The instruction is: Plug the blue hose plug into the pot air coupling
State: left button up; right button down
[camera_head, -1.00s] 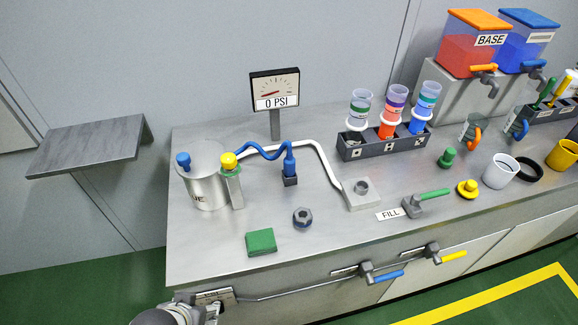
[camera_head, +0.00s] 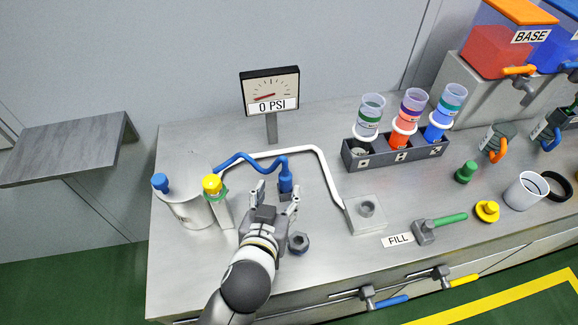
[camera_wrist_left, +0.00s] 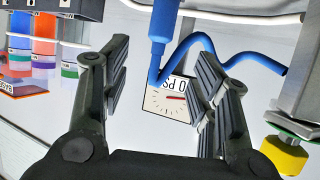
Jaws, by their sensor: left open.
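The blue hose plug (camera_head: 285,179) stands upright in a small dark holder on the bench. Its blue hose (camera_head: 238,160) runs left to the yellow-topped post. In the left wrist view the plug (camera_wrist_left: 163,22) is at the top, between the lines of the fingers and apart from them. My left gripper (camera_head: 276,196) is open and empty, just in front of the plug; its fingers also show in the wrist view (camera_wrist_left: 160,78). The metal pot (camera_head: 188,210) stands at the left with a blue fitting (camera_head: 160,182) on top; I cannot tell whether this is the air coupling. My right gripper is out of view.
The yellow-capped post (camera_head: 213,188) stands close beside the pot. A gauge (camera_head: 270,92) reads 0 PSI behind the plug. A white pipe (camera_head: 325,170) runs to a grey block (camera_head: 366,212). Bench space between nut and block is clear.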

aim_at(284, 175)
pick_arm(q)
jog(key=x, duration=0.4)
jog(key=shift+w+p, duration=0.15)
jog(key=shift+p, duration=0.15)
jog(key=p+x, duration=0.1)
jog(key=x, duration=0.3)
jog(key=shift+w+d+r, duration=0.1)
jog(key=shift+w, duration=0.1)
jog(key=shift+w+d+f+p, duration=0.1)
jog(key=shift+w+f+p, duration=0.2)
jog(key=shift+w, duration=0.2)
jog(key=shift+c, duration=1.5)
jog(key=c, duration=0.9)
notch_tip(284, 175, up, 10)
jog(key=shift+r, duration=0.1)
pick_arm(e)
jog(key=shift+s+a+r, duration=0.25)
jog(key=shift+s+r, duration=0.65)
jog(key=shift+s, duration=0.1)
pick_arm(q)
jog(key=shift+r, duration=0.1)
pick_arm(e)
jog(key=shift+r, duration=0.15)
